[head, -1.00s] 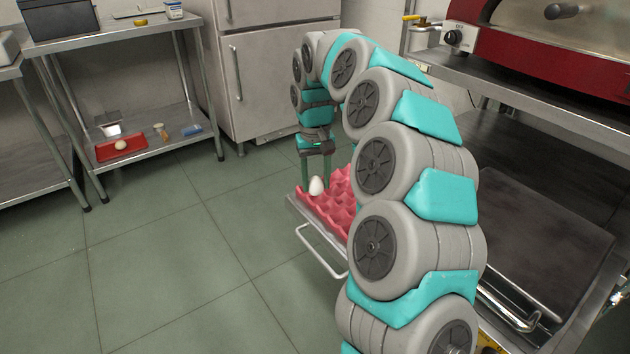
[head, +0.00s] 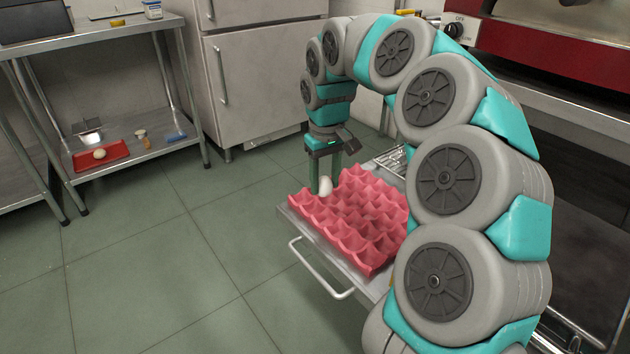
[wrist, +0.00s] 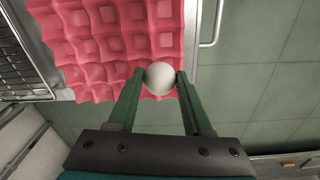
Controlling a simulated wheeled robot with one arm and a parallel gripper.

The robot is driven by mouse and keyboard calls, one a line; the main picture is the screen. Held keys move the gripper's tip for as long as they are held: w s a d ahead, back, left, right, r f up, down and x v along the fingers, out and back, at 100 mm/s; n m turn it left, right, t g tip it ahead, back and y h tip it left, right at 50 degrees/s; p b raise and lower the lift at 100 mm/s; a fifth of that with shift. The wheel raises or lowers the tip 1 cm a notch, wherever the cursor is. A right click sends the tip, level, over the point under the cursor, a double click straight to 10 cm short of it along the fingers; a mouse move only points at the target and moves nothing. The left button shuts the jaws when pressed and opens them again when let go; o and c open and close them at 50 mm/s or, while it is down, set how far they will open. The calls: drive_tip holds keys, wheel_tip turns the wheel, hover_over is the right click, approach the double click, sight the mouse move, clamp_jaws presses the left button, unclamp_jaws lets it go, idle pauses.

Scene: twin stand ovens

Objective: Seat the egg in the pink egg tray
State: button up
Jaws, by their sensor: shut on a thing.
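A white egg (head: 326,186) is between the two green fingers of my gripper (head: 325,178), at the far left corner of the pink egg tray (head: 350,218). The wrist view shows the egg (wrist: 160,78) with a fingertip against each side, so my gripper (wrist: 158,80) is shut on it. In that view the pink tray (wrist: 110,40) lies beneath and beyond the egg, near the tray's edge. I cannot tell whether the egg touches the tray. The visible tray cups look empty.
The tray lies on a metal pull-out shelf with a handle (head: 318,272). A wire rack (head: 393,160) lies behind it. A red oven (head: 560,45) stands at the right. At the left, a steel table holds a red tray (head: 101,155) with another egg-like object on its lower shelf.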

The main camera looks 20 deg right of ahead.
drive_tip(key=s+d+f+n+b, duration=0.1)
drive_tip(key=s+d+n+b, duration=0.1)
drive_tip(key=s+n+b, duration=0.35)
drive_tip(key=m+p, duration=0.1)
drive_tip(key=p, duration=0.5)
hover_over(303, 203)
drive_tip(key=s, duration=0.1)
drive_tip(key=shift+s+d+f+t+y, duration=0.1)
drive_tip(key=shift+d+f+t+y, duration=0.1)
drive_tip(key=shift+f, duration=0.3)
drive_tip(key=shift+d+f+t+y, duration=0.1)
drive_tip(key=shift+f+y, duration=0.1)
drive_tip(key=shift+f, duration=0.25)
drive_tip(key=shift+w+a+f, duration=0.15)
drive_tip(key=shift+w+f, duration=0.1)
drive_tip(key=shift+f, duration=0.75)
drive_tip(key=shift+f+b, duration=0.4)
drive_tip(key=shift+f, duration=0.1)
drive_tip(key=o, duration=0.9)
